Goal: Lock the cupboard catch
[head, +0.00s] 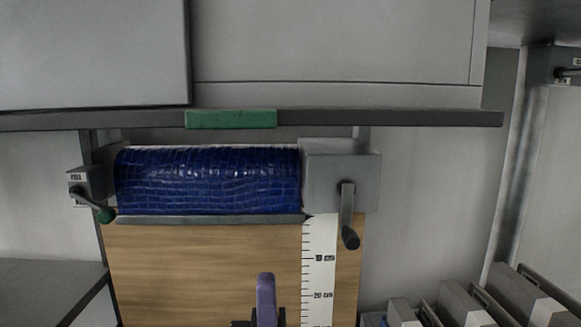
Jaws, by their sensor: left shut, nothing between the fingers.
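A grey cupboard (335,45) fills the top, with a lighter panel (90,50) on its left. A green block (231,119) sits on the dark rail below it. At the right edge, a partly cut-off fitting with a dark lever (568,72) sits at the top of a grey door. I cannot tell which is the catch. My left gripper (265,283), purple, is shut and empty at the bottom centre, below the roll. My right gripper is not in view.
The blue textured roll (207,180) lies over a wooden board (200,265) with a white centimetre scale (320,260). A grey box with a dark crank (347,212) is at its right end. Grey bins (465,305) stand at lower right; a grey surface (45,285) is at lower left.

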